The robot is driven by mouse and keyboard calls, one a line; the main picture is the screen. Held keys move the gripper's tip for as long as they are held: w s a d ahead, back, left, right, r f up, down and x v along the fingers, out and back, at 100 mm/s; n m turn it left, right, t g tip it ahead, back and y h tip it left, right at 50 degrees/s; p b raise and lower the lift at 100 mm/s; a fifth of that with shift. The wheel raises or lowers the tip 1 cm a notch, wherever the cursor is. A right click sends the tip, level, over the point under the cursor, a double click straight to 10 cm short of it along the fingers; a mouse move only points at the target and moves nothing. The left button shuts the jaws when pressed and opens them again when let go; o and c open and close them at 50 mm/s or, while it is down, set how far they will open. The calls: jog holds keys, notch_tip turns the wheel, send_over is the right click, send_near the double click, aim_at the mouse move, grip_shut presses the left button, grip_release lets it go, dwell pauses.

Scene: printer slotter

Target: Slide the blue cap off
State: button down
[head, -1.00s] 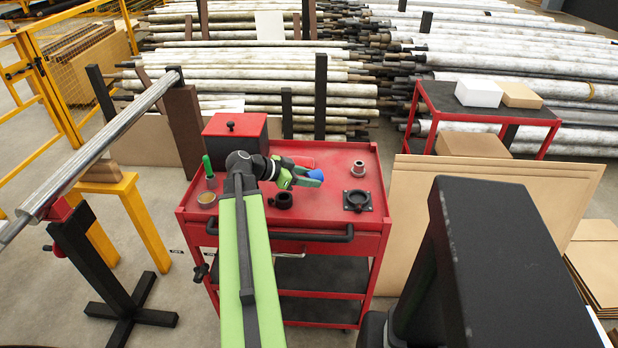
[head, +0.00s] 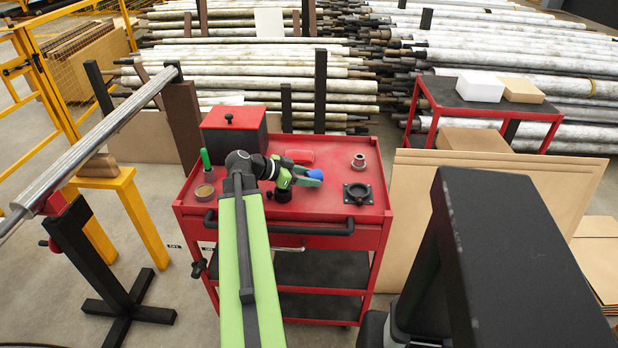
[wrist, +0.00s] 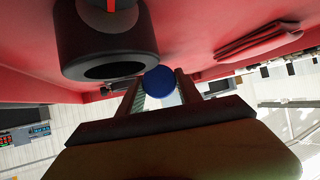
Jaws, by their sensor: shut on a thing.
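The blue cap (head: 316,173) shows at the tip of my gripper (head: 308,179) in the head view, above the red top of the cart. In the wrist view the round blue cap (wrist: 159,84) sits between the two fingers of my gripper (wrist: 160,92), which is shut on it. A black ring-shaped part (head: 283,195) stands on the cart top just below my gripper, partly covered by it. In the wrist view the black part (wrist: 108,45) is large and close beside the cap. What lies behind the cap is hidden.
A long metal roller (head: 115,124) lies at left.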

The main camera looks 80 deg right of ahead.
jog(key=shift+f+b, duration=0.35)
jog(key=shift+f, duration=0.1)
jog(key=c, duration=0.7)
grip_release()
jog(key=shift+r, duration=0.1)
jog(key=shift+p+v, duration=4.35)
jog(key=shift+v, duration=4.3)
